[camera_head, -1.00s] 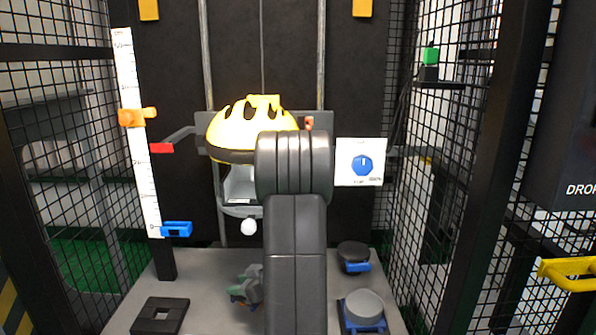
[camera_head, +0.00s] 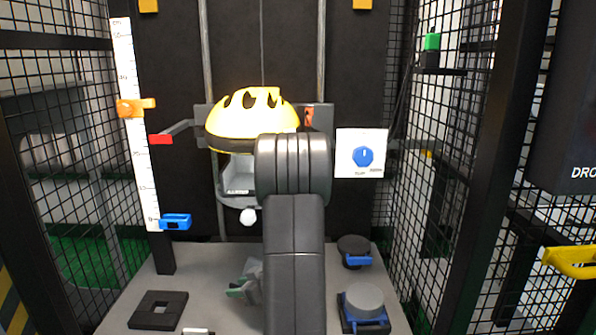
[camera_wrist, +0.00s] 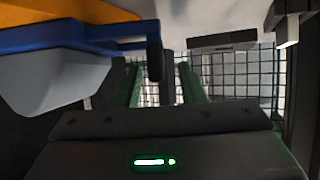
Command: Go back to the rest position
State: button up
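In the head view my dark arm (camera_head: 293,240) rises up the middle and bends away from me. In the wrist view a dark housing of mine (camera_wrist: 155,150) with a small green light fills the bottom. The yellow helmet (camera_head: 250,115) sits on the drop carriage behind my arm, above a grey bracket (camera_head: 238,175) and a white ball (camera_head: 248,216).
A white scale (camera_head: 135,90) carries an orange slider (camera_head: 135,108) and a blue one (camera_head: 175,221). A white panel (camera_head: 361,152) has a blue knob. On the base plate are a black square (camera_head: 158,310) and round pads (camera_head: 364,299). Mesh walls flank both sides; a yellow handle (camera_head: 573,262) is right.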

jog(key=shift+s+r+p, duration=0.2)
jog(key=shift+r+p, duration=0.2)
jog(key=shift+r, duration=0.85)
jog(key=s+b, duration=0.1)
jog(key=s, duration=1.1)
jog(key=shift+s+f, duration=0.15)
jog(key=shift+s+b, duration=0.3)
jog(key=shift+s, duration=0.25)
jog(key=shift+w, duration=0.1)
